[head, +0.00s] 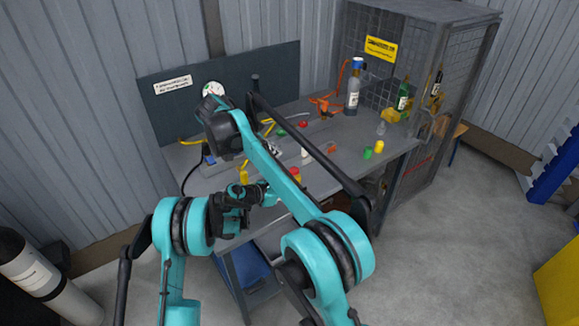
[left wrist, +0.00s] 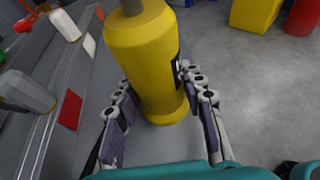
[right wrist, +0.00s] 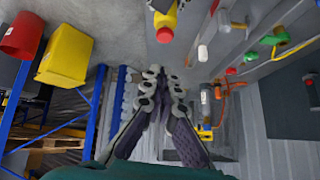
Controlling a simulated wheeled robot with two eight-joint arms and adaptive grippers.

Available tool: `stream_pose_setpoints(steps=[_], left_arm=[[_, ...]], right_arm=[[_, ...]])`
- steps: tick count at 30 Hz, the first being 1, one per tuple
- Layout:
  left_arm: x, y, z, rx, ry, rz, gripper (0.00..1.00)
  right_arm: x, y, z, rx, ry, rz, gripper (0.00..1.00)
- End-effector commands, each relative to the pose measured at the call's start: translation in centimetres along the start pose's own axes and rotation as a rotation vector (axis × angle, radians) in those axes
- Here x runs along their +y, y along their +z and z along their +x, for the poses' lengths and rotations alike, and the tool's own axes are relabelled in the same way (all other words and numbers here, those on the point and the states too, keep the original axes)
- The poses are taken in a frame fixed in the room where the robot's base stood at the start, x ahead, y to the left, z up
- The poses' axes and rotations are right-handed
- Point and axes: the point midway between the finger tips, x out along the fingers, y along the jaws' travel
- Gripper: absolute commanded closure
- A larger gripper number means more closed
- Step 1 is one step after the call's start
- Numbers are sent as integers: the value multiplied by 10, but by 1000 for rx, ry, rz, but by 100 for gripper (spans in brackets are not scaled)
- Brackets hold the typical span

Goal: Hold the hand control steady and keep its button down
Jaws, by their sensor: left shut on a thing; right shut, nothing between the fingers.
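The hand control (head: 295,175) has a yellow body and a red button, seen over the front of the bench, partly behind my right arm. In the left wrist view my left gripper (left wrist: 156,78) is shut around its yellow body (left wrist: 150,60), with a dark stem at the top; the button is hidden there. In the right wrist view the red button (right wrist: 165,35) shows beyond my right gripper (right wrist: 163,75), whose fingers are shut and empty. These fingertips appear apart from the button. In the head view the right gripper (head: 274,149) is small and partly hidden.
The grey bench (head: 335,130) carries loose caps, a blue-capped bottle (head: 353,85) and a green bottle (head: 403,96). A gauge (head: 213,89) is at the back panel. A mesh cabinet (head: 425,60) stands at the right. Floor (head: 460,220) right of the bench is clear.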

Motion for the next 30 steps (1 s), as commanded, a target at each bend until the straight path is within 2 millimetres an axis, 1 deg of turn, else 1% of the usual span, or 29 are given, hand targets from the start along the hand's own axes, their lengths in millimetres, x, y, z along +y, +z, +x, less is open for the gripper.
stream_pose_setpoints(steps=[1,5,14,17,20,23,30], left_arm=[[0,0,0,0,0,0,100],[0,0,0,0,0,0,100],[0,0,0,0,1,0,100],[0,0,0,0,1,0,100],[0,0,0,0,1,0,100],[0,0,0,0,1,0,100],[0,0,0,0,1,0,100]], right_arm=[[-3,2,-8,36,-7,-51,100],[-5,2,-18,94,-10,-125,100],[-6,2,-18,101,-10,-134,100],[-6,1,-16,101,-10,-133,100],[-6,0,-6,100,-10,-132,100],[-6,-2,10,100,-9,-131,100],[-6,-7,62,100,-9,-130,100]])
